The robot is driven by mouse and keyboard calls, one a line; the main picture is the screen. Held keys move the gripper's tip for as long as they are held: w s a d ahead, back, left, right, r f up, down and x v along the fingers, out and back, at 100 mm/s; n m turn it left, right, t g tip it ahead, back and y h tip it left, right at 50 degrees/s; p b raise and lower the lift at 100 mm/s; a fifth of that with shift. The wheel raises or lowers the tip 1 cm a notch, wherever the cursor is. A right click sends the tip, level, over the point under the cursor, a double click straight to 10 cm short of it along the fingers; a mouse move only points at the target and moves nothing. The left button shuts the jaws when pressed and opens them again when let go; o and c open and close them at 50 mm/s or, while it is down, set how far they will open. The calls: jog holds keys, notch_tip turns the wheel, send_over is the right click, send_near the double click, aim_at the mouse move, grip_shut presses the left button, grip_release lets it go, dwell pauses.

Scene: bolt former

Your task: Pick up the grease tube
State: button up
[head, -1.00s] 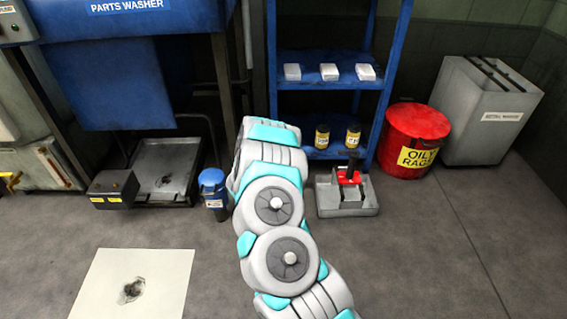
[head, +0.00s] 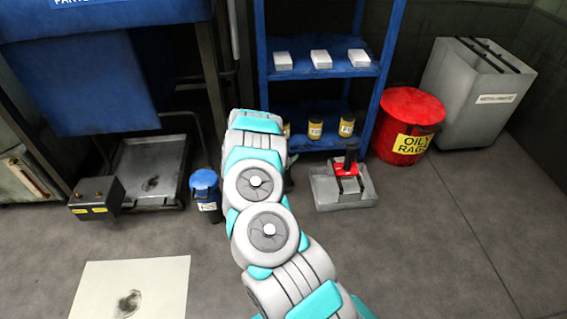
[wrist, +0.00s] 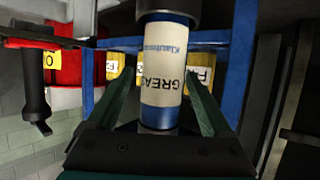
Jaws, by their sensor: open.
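The grease tube (wrist: 165,75) shows in the wrist view, with a cream label reading "GREASE", blue bands and a dark end at the top of the picture. My gripper (wrist: 158,78) is open, with one dark green finger on each side of the tube. The tube stands between the fingers, and I cannot tell whether either finger touches it. In the head view my arm hides the tube and most of the gripper.
A blue shelf rack (head: 385,70) holds white boxes (head: 320,58) and yellow-labelled jars (head: 315,128). Nearby are a grey tray (head: 325,195) with a red, black-handled tool (head: 348,168), a red oily-rags can (head: 405,125), a blue-lidded container (head: 205,190) and a floor sheet (head: 105,290).

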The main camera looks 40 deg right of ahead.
jog(key=shift+x, duration=0.8)
jog(key=shift+a, duration=0.1)
grip_shut()
dwell(0.7)
